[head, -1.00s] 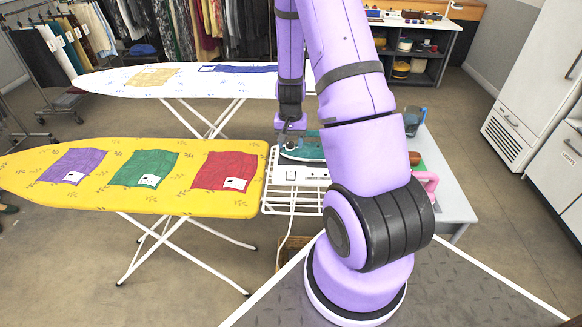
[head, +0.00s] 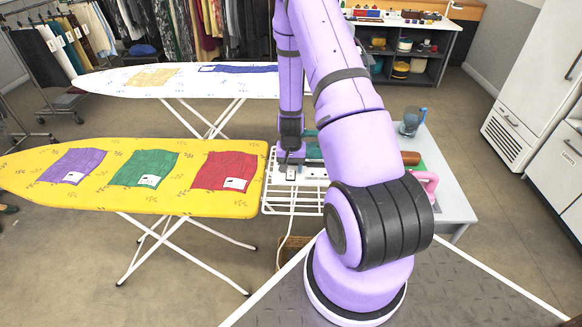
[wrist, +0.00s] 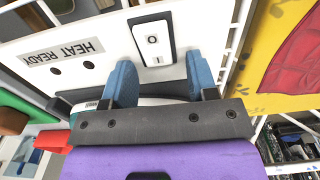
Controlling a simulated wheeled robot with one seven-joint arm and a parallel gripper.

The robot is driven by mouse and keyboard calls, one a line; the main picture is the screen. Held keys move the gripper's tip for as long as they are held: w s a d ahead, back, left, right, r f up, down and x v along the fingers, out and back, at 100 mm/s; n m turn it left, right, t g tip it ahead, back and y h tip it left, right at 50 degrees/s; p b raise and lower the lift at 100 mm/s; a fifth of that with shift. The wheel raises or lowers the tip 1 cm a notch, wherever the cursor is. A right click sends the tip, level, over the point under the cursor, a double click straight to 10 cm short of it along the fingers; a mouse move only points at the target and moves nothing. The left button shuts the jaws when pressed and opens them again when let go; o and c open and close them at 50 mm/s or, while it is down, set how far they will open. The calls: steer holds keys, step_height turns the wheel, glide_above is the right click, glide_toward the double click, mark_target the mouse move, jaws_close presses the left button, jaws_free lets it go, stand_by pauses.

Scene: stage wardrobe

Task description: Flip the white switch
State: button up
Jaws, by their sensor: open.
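The white switch (wrist: 152,43) is a rocker marked O and I in a black frame. In the head view the switch (head: 291,176) shows just below my gripper (head: 291,162). In the wrist view my gripper (wrist: 160,78) is open, with its two blue fingers apart and nothing between them. The fingertips point at the panel on either side of the switch's lower end. Whether they touch the panel I cannot tell.
A HEAT READY label (wrist: 57,52) is on the panel beside the switch. A teal iron (head: 314,151) stands behind my gripper, partly hidden. The yellow board (head: 110,197) with three cloths is at left. A grey table (head: 452,195) with a pink-handled item is at right.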

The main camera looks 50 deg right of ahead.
mark_target(290, 177)
steer(key=shift+f, duration=0.1)
steer(key=c, duration=0.9)
steer(key=shift+s+a+r+t+h, duration=0.15)
steer(key=shift+t+h, duration=0.4)
steer(key=shift+h, duration=0.05)
steer(key=shift+s+a+r+t+h, duration=0.1)
steer(key=shift+r+t+h, duration=0.05)
steer(key=shift+t+h, duration=0.45)
steer(key=o, duration=0.9)
steer(key=v, duration=1.1)
